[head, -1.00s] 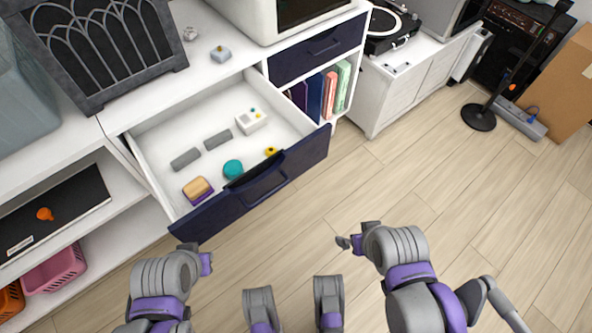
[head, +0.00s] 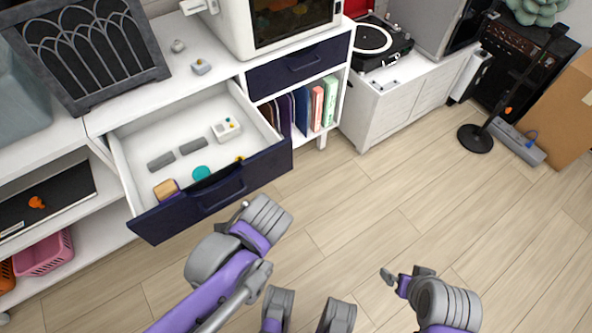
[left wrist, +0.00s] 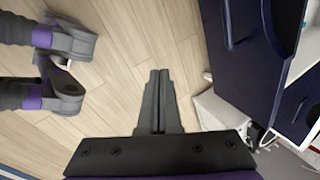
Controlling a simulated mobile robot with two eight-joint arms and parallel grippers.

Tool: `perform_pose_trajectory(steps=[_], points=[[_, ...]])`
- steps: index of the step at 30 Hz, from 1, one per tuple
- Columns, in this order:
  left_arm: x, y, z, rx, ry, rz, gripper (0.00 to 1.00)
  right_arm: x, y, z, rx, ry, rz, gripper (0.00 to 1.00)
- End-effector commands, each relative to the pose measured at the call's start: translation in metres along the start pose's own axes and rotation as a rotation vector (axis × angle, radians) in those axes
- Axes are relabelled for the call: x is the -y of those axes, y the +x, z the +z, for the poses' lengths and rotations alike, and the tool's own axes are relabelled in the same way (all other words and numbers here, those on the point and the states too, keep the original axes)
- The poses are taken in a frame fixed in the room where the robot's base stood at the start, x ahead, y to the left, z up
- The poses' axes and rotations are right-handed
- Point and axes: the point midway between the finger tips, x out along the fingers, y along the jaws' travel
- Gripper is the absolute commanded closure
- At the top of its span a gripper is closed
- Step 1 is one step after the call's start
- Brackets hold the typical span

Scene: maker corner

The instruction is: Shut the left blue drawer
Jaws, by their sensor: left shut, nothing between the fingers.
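The left blue drawer is pulled well out of the white cabinet; its dark blue front (head: 170,216) with a bar handle (head: 222,192) faces me. Inside lie grey blocks, a teal round thing (head: 201,173), a wood-and-purple block and a white device. My left gripper (head: 242,208) is just in front of the drawer front, near its handle, mostly hidden by its own wrist. In the left wrist view the left gripper (left wrist: 158,78) is shut and empty, with the drawer front (left wrist: 240,75) to its right, apart from it. My right gripper (head: 392,278) is low over the floor, away from the drawer; its fingers are unclear.
A second blue drawer (head: 300,64) at right is shut, above a shelf of books (head: 317,108). A microwave-like box (head: 240,30) and a dark arched panel (head: 85,50) stand on top. The wooden floor (head: 370,200) is clear in front.

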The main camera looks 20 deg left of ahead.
Motion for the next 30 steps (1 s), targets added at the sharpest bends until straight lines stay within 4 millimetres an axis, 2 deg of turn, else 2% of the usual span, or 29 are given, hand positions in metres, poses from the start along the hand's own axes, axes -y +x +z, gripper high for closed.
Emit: perform_pose_trajectory(steps=[1,3,6,9,12,16,20,30], points=[[0.009,-0.011,-0.015,0.034,0.194,-0.032,1.0,0.0,-0.013,-0.005,-0.005,0.0,0.0,0.0],[0.02,-0.019,-0.031,0.105,0.477,-0.077,1.0,0.0,-0.023,-0.008,-0.008,0.0,0.0,0.0],[0.032,-0.031,-0.055,0.211,0.825,-0.134,1.0,0.0,-0.034,-0.012,-0.013,0.0,0.0,0.0],[0.039,-0.041,-0.075,0.306,1.075,-0.171,1.0,0.0,-0.041,-0.015,-0.015,0.0,0.0,0.0],[0.043,-0.048,-0.088,0.373,1.223,-0.192,1.0,0.0,-0.045,-0.017,-0.017,0.0,0.0,0.0],[0.045,-0.048,-0.093,0.408,1.296,-0.199,1.0,0.0,-0.045,-0.017,-0.017,0.0,0.0,0.0],[0.05,-0.034,-0.089,0.412,1.296,-0.196,1.0,0.0,-0.04,-0.015,-0.015,0.0,0.0,0.0],[0.076,0.032,-0.076,0.41,1.292,-0.195,1.0,0.0,-0.02,-0.007,-0.007,0.0,0.0,0.0]])
